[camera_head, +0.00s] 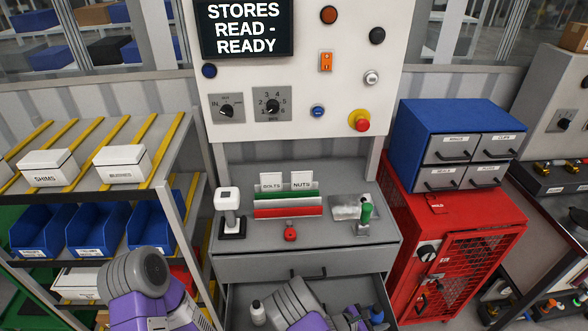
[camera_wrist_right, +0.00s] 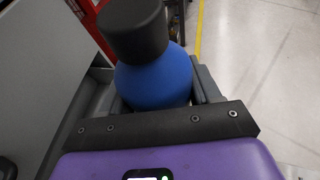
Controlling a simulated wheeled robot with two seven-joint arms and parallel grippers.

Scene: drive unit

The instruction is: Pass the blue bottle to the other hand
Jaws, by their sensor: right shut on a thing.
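The blue bottle (camera_head: 377,313) shows at the bottom edge of the head view, right of centre, with its dark cap up. My right gripper (camera_head: 366,323) is shut on it. In the right wrist view the blue bottle (camera_wrist_right: 153,82), with a black cap, sits between the fingers of the right gripper (camera_wrist_right: 158,92), and part of its body is hidden behind the gripper's front plate. My left arm, purple with a grey joint, comes in at the bottom left of the head view. Its fingers do not show.
An open drawer (camera_head: 277,288) below the workbench holds a white bottle (camera_head: 258,314) with a dark cap. A red cabinet (camera_head: 402,232) stands at right, shelves with blue bins (camera_head: 97,238) at left.

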